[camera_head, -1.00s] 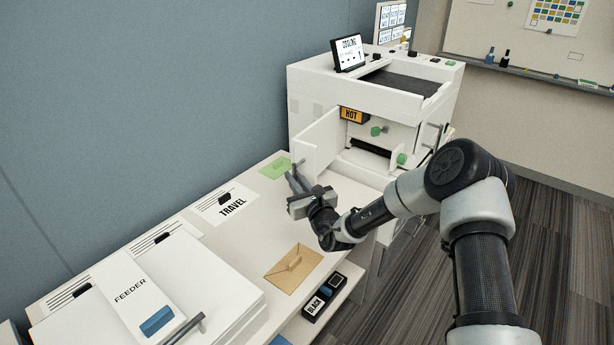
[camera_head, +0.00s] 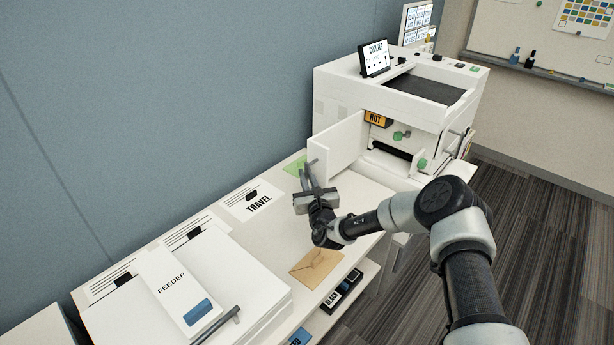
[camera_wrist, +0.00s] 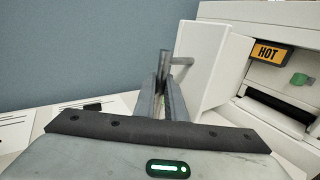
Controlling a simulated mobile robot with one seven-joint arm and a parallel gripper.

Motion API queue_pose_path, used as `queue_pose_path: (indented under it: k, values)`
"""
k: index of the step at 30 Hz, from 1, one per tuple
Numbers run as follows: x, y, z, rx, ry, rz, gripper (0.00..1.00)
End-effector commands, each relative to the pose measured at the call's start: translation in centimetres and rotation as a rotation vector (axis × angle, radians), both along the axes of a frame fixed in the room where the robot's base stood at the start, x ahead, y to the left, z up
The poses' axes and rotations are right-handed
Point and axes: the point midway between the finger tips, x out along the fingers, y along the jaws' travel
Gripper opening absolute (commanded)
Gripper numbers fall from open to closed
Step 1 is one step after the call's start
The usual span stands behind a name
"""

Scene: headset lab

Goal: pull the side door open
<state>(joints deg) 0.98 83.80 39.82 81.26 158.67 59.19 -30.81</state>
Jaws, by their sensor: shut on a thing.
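The side door (camera_head: 338,145) is a white panel standing swung out from the front left of the white printer (camera_head: 400,98). The opening beside it is exposed. In the wrist view the door (camera_wrist: 206,65) stands just right of my fingers, with a grey bar handle (camera_wrist: 181,61) projecting from its face. My gripper (camera_head: 309,172) is at the door's outer edge, low over the table. In the wrist view my gripper's fingers (camera_wrist: 165,90) are closed together around the handle's end. The exact contact is partly hidden by the fingers.
Inside the opening are an orange HOT label (camera_head: 376,118) and green knobs (camera_head: 399,135). The white table (camera_head: 250,235) holds a TRAVEL card (camera_head: 250,200), a green note (camera_head: 294,165), a brown envelope (camera_head: 315,267) and the FEEDER unit (camera_head: 180,290). A blue wall (camera_head: 150,90) runs behind.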

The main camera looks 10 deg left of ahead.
Motion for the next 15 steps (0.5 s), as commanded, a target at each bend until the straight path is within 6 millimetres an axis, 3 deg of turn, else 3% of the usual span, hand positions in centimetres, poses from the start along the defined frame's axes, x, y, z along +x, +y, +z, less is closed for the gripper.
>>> queue_pose_path:
  k: [1,2,5,15]
  values:
    - [-0.03,0.03,0.04,0.001,-0.002,0.001,0.0]
    - [-0.02,0.02,0.04,0.001,-0.002,0.001,0.14]
    - [-0.01,0.0,0.04,0.001,-0.002,0.0,0.3]
    - [-0.23,-0.17,0.04,0.0,-0.001,0.0,0.3]
